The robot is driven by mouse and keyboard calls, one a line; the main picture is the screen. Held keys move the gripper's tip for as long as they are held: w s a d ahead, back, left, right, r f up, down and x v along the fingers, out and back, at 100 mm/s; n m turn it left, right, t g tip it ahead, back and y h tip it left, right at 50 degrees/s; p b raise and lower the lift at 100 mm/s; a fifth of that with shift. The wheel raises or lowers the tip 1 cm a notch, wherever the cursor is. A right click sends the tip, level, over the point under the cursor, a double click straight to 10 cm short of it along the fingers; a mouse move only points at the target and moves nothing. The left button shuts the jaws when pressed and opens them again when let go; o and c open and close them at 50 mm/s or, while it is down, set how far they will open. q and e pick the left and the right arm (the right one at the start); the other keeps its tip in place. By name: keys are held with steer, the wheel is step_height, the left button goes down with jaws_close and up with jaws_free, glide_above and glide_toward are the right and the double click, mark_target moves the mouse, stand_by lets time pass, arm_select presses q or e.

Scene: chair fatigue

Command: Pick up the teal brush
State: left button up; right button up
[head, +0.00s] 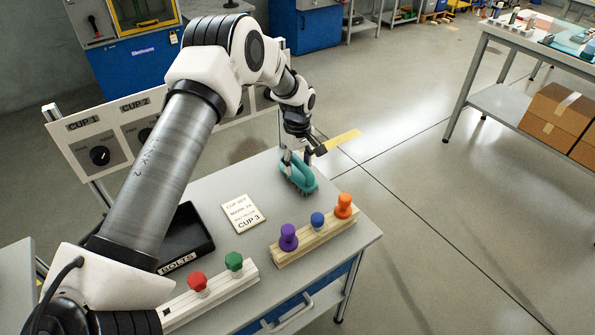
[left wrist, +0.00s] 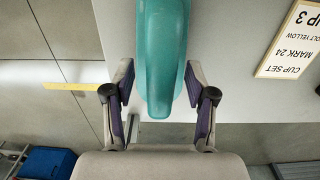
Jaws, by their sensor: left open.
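The teal brush (head: 300,175) lies on the grey table near its far right edge in the head view. In the left wrist view its teal handle (left wrist: 163,55) runs down from the top edge, and its rounded end lies between my fingers. My left gripper (head: 303,153) is at the brush from above. In the left wrist view the left gripper (left wrist: 158,100) is open, with one finger on each side of the handle and gaps visible. The brush's other end is cut off in that view. My right gripper is not in view.
A card reading CUP 3 (head: 243,214) lies left of the brush. Wooden racks hold coloured knobs: purple, blue and orange (head: 315,236), red and green (head: 210,296). A black BOLTS tray (head: 184,240) and a CUP dial panel (head: 70,150) stand to the left.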

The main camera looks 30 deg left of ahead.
arm_select(q)
steer(key=shift+r, duration=0.15)
jaws_close()
steer(key=shift+s, duration=0.1)
steer(key=shift+r, duration=0.1)
steer(key=shift+r, duration=0.65)
step_height(320, 180, up, 2)
steer(key=shift+s+a+r, duration=0.1)
steer(key=s+a+r, duration=0.1)
steer(key=s+a, duration=0.6)
steer(key=s, duration=0.6)
steer(key=shift+s+a+r, duration=0.15)
steer(key=shift+s, duration=0.25)
